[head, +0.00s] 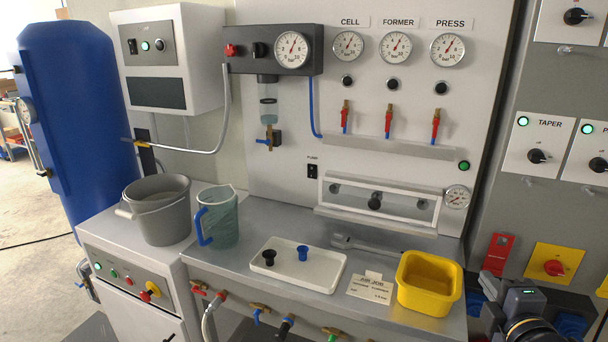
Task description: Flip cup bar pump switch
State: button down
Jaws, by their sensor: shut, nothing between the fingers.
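The pump switch (312,171) is a small black rocker on the pale back panel, under a PUMP label. It is left of the cup bar (376,202), a framed window-like unit with a dark knob in its middle. The rocker's position is too small to tell. My gripper (498,246) is at the lower right, dark, with its fingers together and nothing held. It is well to the right of the switch and apart from it, in front of the right-hand panel.
Red-handled valves (388,122) and gauges are above. Space before the switch is clear.

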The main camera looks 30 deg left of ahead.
aim_at(312, 172)
jog(key=j+z, duration=0.3)
jog(key=j, duration=1.3)
jog(key=j+z, duration=0.3)
jog(key=j, duration=1.35)
